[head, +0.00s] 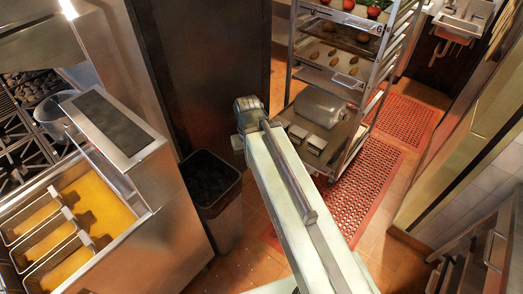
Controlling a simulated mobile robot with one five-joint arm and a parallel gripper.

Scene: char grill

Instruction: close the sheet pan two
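A metal rack (288,77) stands at the upper middle and holds several sheet pans at different heights. An upper pan (318,12) carries red tomatoes. Below it is a dark pan with a few brown items, and below that a pan (321,78) with several potato-like pieces; its front edge seems to stick out towards me. I cannot tell which pan is sheet pan two. My pale arm reaches up from the bottom middle and ends in a grey joint left of the rack's lower part, apart from the pans. No gripper fingers show.
A silver container (322,105) and small boxes sit on the rack's bottom shelf. A dark bin (211,190) stands left of my arm. The fryer (140,160) and stove fill the left. Red mats (365,185) cover floor right of my arm. Counters line the right.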

